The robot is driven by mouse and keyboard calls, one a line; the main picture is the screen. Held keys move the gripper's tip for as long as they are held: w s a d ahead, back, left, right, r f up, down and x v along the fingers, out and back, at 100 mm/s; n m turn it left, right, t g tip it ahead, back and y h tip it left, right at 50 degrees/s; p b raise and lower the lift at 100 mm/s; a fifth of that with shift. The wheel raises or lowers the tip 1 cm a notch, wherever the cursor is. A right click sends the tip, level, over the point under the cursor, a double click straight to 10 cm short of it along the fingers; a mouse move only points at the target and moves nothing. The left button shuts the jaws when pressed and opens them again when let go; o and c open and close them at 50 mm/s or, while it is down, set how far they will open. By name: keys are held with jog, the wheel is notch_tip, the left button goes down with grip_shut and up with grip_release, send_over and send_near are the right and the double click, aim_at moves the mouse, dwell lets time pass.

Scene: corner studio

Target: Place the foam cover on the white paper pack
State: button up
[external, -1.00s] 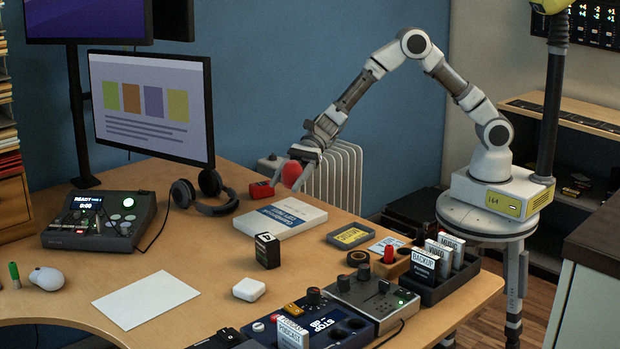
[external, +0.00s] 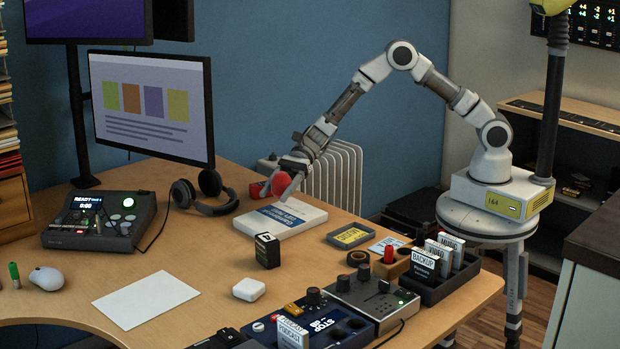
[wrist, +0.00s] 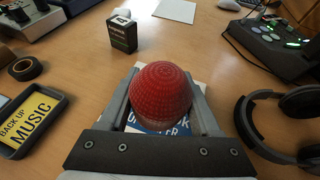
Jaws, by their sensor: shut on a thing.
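The foam cover (wrist: 161,92) is a red, rounded, textured cap. My gripper (external: 283,183) is shut on it, with one finger on each side in the wrist view. In the external view the red foam cover (external: 281,183) is held above the white paper pack (external: 287,218), which lies flat on the desk with a blue label. The pack (wrist: 157,127) shows in part beneath the foam in the wrist view, and the foam and fingers hide much of it. I cannot tell the exact height of the gap.
Black headphones (external: 207,191) lie left of the pack. A small dark box (external: 267,250) stands in front of it. A yellow-labelled tray (external: 350,236) sits to the right. A red item (external: 259,190) shows behind the gripper. A white sheet (external: 146,298) lies on the desk.

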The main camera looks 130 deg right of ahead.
aim_at(277, 218)
jog(key=shift+w+a+f, duration=0.35)
jog(key=shift+w+f, duration=0.1)
jog(key=shift+w, duration=0.15)
jog(key=shift+f+b, duration=0.7)
jog(key=shift+f, duration=1.25)
jog(key=shift+f, duration=0.2)
jog(key=o, duration=1.3)
jog(key=shift+r, duration=0.15)
jog(key=shift+s+d+r, duration=0.1)
jog(key=shift+s+r, duration=0.1)
jog(key=shift+s, duration=0.05)
jog(key=p+v, duration=0.2)
jog(key=v, duration=0.9)
jog(key=shift+s+r, duration=0.1)
jog(key=shift+s, duration=0.15)
